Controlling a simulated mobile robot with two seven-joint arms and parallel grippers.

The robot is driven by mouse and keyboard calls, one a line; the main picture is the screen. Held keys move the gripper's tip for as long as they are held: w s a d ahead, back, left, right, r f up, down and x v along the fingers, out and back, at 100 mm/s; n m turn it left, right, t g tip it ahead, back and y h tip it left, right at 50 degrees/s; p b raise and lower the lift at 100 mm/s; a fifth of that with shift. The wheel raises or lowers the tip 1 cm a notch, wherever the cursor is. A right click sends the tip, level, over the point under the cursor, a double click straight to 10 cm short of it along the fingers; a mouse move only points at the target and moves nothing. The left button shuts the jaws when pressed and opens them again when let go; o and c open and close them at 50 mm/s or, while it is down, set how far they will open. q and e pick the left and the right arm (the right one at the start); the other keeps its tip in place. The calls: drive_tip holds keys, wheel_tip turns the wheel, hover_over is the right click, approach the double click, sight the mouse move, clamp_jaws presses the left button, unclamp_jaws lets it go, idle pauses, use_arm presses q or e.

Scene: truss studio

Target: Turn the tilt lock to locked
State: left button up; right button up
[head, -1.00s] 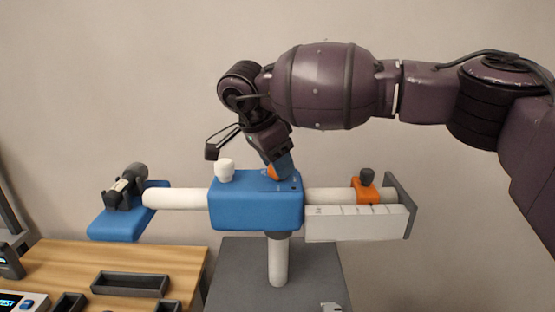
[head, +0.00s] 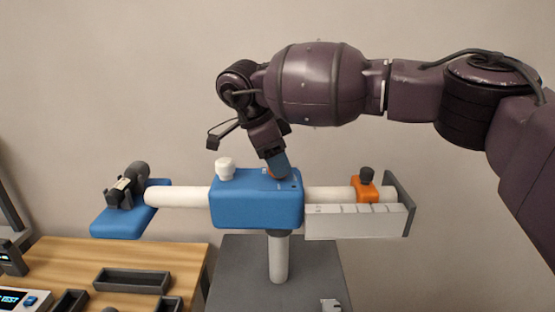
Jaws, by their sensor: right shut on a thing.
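The blue block (head: 256,208) sits on a white post (head: 278,262), with a white horizontal tube (head: 178,197) running out of it. A white knob (head: 225,168) stands on its top left. My left gripper is not in view.
An orange slider (head: 366,190) with a dark knob is on the tube at right, above a white scale plate (head: 355,222). A blue tray (head: 125,220) with a dark device is at left. A wooden table (head: 190,255) holds a dark bin (head: 132,281).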

drive_tip(key=shift+r, duration=0.1)
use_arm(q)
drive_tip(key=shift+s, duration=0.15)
use_arm(e)
drive_tip(key=o, duration=0.8)
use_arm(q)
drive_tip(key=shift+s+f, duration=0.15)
use_arm(e)
drive_tip(key=shift+o, duration=0.6)
use_arm(q)
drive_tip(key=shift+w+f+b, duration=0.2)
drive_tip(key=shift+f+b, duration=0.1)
drive_tip(key=shift+b, duration=0.05)
use_arm(e)
drive_tip(key=v, duration=1)
drive_tip(key=shift+r, duration=0.35)
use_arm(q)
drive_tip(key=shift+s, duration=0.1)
use_arm(e)
drive_tip(key=shift+a, duration=0.1)
